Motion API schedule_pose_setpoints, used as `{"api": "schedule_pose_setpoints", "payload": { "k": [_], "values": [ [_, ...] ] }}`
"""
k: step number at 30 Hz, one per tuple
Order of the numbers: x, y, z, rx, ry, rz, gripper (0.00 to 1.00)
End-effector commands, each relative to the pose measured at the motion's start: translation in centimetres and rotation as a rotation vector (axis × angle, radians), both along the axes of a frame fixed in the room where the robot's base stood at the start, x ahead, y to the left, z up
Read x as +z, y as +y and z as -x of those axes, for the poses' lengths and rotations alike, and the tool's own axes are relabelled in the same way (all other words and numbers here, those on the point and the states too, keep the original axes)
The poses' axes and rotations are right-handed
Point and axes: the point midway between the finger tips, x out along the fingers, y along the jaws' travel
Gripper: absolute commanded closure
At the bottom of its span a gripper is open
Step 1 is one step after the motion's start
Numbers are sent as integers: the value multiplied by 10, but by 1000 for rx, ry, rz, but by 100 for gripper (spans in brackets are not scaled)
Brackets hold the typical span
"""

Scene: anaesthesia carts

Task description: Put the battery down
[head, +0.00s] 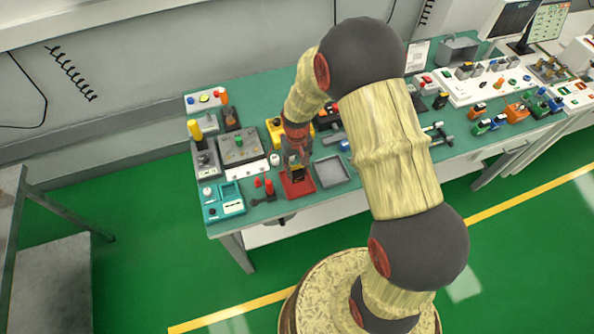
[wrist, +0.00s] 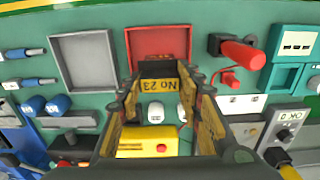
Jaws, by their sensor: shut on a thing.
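My gripper (head: 297,160) is over the front part of the green bench, above the red tray (head: 298,186). It is shut on the battery, a dark block with an orange label reading "No 23" (wrist: 159,84), held between the two fingers in the wrist view. In the head view the battery (head: 297,174) shows small and dark below the fingers. The red tray also shows in the wrist view (wrist: 175,41), and the battery overlaps its edge there. I cannot tell whether the battery touches the tray.
An empty grey tray (head: 331,172) lies right of the red tray. A red-handled switch (head: 269,188) stands close on its left, with a teal device (head: 224,204) beyond. A yellow box (head: 275,131) sits behind. The bench's front edge is near.

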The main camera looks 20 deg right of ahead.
Motion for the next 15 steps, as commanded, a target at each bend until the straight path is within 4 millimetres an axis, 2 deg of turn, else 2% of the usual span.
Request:
{"api": "schedule_pose_setpoints", "payload": {
  "k": [1,5,15],
  "values": [
    [-10,0,1,0,3,0,100],
    [-27,-1,0,0,1,0,100],
    [-30,-1,0,1,-1,0,100]
  ]
}}
